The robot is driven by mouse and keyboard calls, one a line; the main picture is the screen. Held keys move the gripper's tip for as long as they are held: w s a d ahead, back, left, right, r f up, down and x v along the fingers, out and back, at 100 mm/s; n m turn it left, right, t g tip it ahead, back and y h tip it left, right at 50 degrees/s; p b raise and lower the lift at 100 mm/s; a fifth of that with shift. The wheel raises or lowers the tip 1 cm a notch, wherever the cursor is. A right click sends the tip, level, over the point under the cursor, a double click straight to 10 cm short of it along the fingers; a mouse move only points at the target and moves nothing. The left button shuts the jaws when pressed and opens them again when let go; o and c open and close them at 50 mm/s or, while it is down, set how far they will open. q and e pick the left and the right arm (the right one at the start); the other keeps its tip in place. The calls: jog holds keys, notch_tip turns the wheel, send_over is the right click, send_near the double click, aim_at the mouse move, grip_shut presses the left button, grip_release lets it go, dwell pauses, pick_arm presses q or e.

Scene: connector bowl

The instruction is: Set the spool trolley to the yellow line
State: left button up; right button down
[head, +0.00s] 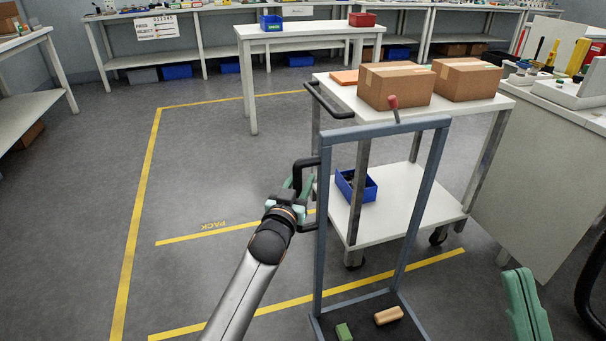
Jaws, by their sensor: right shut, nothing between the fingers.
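A grey-blue upright frame trolley (319,245) with a red knob (393,102) on top stands in the middle foreground. I take it to be the spool trolley; no spool is clearly visible on it. Its dark base holds a green block (344,332) and a tan block (388,315). My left gripper (297,192) is at the black side handle (307,163) on its left post, and the fingers appear closed around the bar. Yellow floor lines (140,205) mark a bay at left, with a line lettered PACK (185,238). My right gripper (527,305) is shut and empty at lower right.
A white two-shelf cart (405,205) with cardboard boxes (397,86) and a blue bin (356,186) stands close behind the frame. A white table (300,29) stands farther back. A cabinet (540,150) is at right. The floor within the yellow lines at left is clear.

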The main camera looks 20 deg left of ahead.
pick_arm(q)
jog(key=shift+w, duration=0.35)
grip_shut()
dwell(1.3)
